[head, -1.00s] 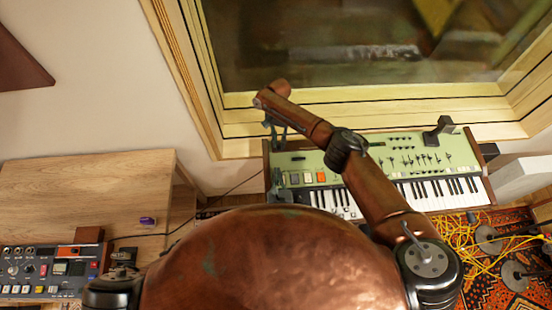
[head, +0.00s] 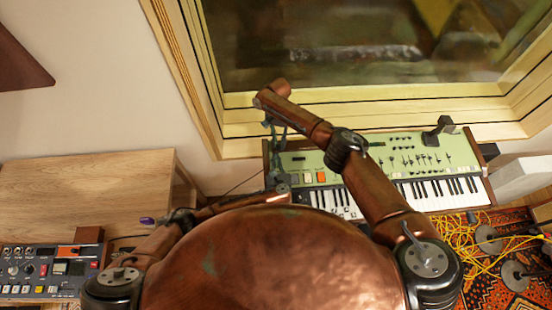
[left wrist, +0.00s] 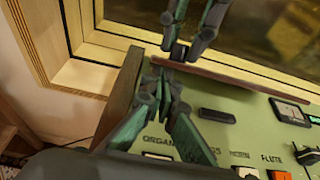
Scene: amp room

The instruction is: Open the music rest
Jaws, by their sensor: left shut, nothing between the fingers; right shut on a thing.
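The green keyboard instrument (head: 400,150) stands below the window, its white keys facing me. A thin reddish-brown strip (left wrist: 235,77) runs along the back of its panel in the left wrist view; I cannot tell for sure whether it is the music rest. My right gripper (left wrist: 180,48) is shut on a small dark piece by the strip's left end. In the head view this gripper is small above the instrument's left end. My left gripper (left wrist: 160,80) is shut and empty, low over the panel's left end near the wooden side cheek (left wrist: 122,95).
The window frame (head: 370,100) rises close behind the instrument. A wooden desk (head: 90,190) stands at the left with a mixer-like device (head: 50,270) in front. Yellow cables (head: 460,235) lie on the patterned rug at the right. A dark block (head: 438,130) stands on the instrument's right back.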

